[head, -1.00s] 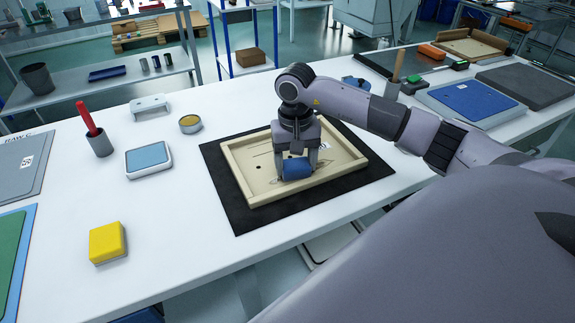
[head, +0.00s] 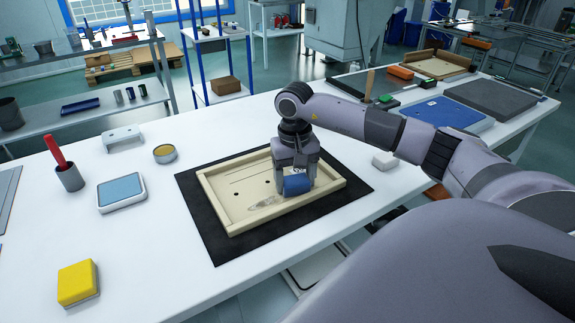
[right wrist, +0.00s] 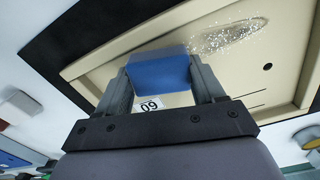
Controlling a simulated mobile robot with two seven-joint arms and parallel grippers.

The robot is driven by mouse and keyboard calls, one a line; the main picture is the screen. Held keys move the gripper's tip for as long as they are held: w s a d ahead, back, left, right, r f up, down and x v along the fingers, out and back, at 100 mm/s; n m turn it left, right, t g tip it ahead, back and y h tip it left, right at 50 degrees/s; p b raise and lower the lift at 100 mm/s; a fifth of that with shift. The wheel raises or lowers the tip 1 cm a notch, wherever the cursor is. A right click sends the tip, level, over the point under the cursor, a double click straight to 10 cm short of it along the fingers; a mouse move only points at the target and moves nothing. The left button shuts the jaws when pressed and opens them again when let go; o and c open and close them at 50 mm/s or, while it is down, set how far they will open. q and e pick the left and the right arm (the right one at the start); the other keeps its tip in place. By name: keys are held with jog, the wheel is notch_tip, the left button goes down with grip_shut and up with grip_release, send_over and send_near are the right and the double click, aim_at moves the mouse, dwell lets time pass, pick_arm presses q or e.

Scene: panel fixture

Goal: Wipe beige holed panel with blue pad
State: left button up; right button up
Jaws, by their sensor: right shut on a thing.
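The beige holed panel (head: 222,207) lies on a black mat (head: 217,245) on the white table. It has a raised rim, small dark holes and thin lines. A greyish speckled smudge (head: 262,201) marks its face and also shows in the right wrist view (right wrist: 228,36). My right gripper (head: 298,180) is over the right part of the panel, shut on the blue pad (head: 298,185). The pad sits between both fingers in the right wrist view (right wrist: 160,74), at or just above the panel face; contact is unclear. A "09" label (right wrist: 149,106) lies beside the pad. My left gripper is out of view.
Left of the mat are a yellow block (head: 77,283), a white tray with a blue top (head: 122,191), a grey cup with a red stick (head: 69,178) and a round tin (head: 165,153). A small white block (head: 385,160) is right of the mat.

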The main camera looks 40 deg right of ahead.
aim_at(247, 210)
jog(key=shift+s+d+b, duration=0.1)
jog(key=shift+s+d, duration=0.1)
jog(key=shift+d, duration=0.65)
jog(key=shift+s+d+b, duration=0.1)
jog(key=shift+s+d, duration=0.15)
jog(key=shift+d, duration=0.6)
jog(key=shift+s+d+b, duration=0.1)
jog(key=shift+s+d, duration=0.1)
jog(key=shift+d, duration=0.65)
jog(key=shift+a, duration=0.1)
